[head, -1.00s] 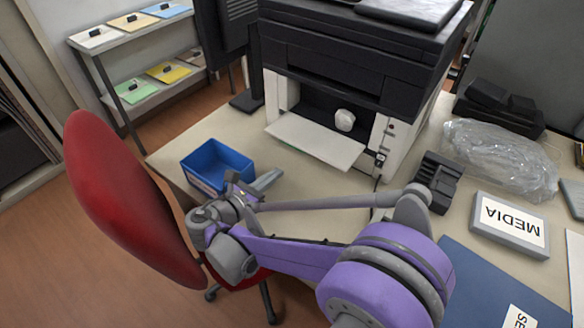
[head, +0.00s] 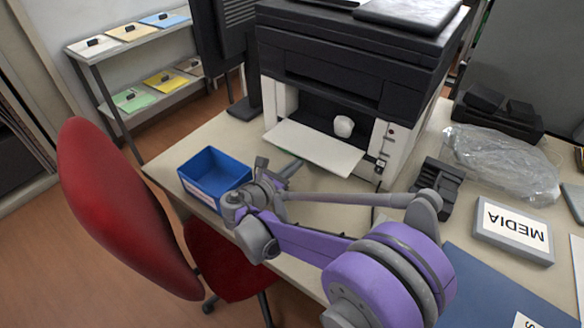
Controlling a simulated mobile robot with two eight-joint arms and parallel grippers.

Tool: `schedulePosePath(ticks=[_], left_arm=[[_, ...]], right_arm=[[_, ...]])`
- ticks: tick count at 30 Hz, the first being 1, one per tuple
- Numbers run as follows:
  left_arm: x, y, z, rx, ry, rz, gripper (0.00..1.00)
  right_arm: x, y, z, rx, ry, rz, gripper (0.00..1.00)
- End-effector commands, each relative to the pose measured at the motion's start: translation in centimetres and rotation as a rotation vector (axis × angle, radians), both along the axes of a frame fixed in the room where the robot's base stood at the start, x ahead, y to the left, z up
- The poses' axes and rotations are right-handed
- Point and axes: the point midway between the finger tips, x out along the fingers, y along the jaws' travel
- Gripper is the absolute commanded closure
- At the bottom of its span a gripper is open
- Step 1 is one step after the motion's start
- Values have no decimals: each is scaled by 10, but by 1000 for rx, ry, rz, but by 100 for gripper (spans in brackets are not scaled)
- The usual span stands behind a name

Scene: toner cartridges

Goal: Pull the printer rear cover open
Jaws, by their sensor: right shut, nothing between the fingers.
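The black and white printer (head: 345,70) stands at the back of the desk. A white panel (head: 312,148) on the side facing me is folded down and lies out flat, with the dark cavity behind it open. A round white part (head: 343,126) shows in the cavity. I cannot tell whether this panel is the rear cover. My right gripper (head: 279,167) is shut and empty, in front of the panel's left part and just right of the blue bin. Whether it touches the panel is unclear. My left gripper is out of view.
The blue bin (head: 214,170) stands at the desk's left edge. A red chair (head: 120,210) stands left of the desk. A dark block (head: 437,181), a clear plastic bag (head: 500,165) and the MEDIA box (head: 511,229) lie right of the printer.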

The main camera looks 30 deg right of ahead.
Motion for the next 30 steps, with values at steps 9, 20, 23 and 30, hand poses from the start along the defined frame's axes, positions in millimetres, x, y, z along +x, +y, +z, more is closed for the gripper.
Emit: schedulePosePath(ticks=[9, 20, 23, 30], left_arm=[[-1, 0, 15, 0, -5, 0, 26], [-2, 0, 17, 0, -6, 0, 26], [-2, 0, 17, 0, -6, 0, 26], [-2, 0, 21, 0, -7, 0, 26]], right_arm=[[-2, 4, 17, -1, -1, 0, 100], [-3, 5, 20, 0, 0, -1, 100], [-2, 6, 20, 0, 0, -1, 100], [-3, 7, 25, 0, 0, -1, 100]])
